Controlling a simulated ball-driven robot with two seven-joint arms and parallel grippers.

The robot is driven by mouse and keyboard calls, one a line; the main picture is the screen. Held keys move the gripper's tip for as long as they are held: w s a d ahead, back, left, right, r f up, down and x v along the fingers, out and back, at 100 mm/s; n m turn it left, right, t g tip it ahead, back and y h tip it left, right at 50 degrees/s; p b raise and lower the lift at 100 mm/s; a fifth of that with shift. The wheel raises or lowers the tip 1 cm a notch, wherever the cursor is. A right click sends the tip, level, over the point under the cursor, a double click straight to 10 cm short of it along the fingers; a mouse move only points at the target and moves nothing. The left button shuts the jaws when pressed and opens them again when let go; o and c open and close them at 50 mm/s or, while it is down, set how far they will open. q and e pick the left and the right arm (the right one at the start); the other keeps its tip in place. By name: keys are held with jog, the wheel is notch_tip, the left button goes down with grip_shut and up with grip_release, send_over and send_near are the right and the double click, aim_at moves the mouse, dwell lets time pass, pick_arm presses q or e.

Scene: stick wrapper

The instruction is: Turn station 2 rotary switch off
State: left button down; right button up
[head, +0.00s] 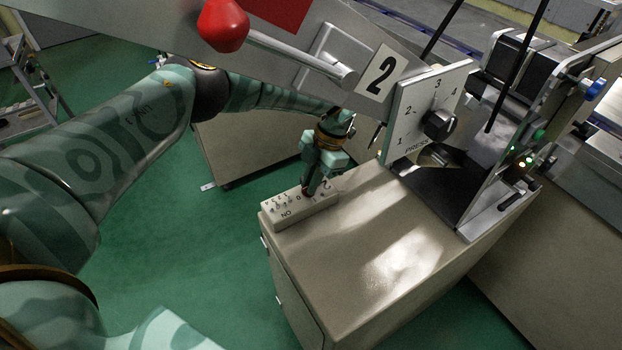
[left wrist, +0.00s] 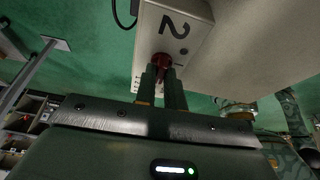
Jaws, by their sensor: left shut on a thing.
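The station 2 switch box (head: 284,213) is a small pale box on the near left corner of the station's top. A "2" label shows on the box face (left wrist: 196,22) in the left wrist view. My left gripper (head: 312,186) reaches down onto the box from above. In the left wrist view its two fingers (left wrist: 163,72) are shut on the red rotary switch (left wrist: 161,60). The fingers hide much of the switch, and its exact angle cannot be told. My right gripper is not in view.
A "2" sign (head: 381,73) and a numbered dial panel with a black knob (head: 440,124) stand behind the box. A red ball-ended lever (head: 223,25) hangs above my arm. The station top (head: 400,240) right of the box is clear. A cabinet (head: 240,150) stands behind.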

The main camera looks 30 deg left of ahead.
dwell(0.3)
pick_arm(q)
jog(key=c, duration=1.5)
grip_release()
jog(key=v, duration=0.7)
jog(key=shift+w+r, duration=0.15)
jog(key=shift+r, duration=0.05)
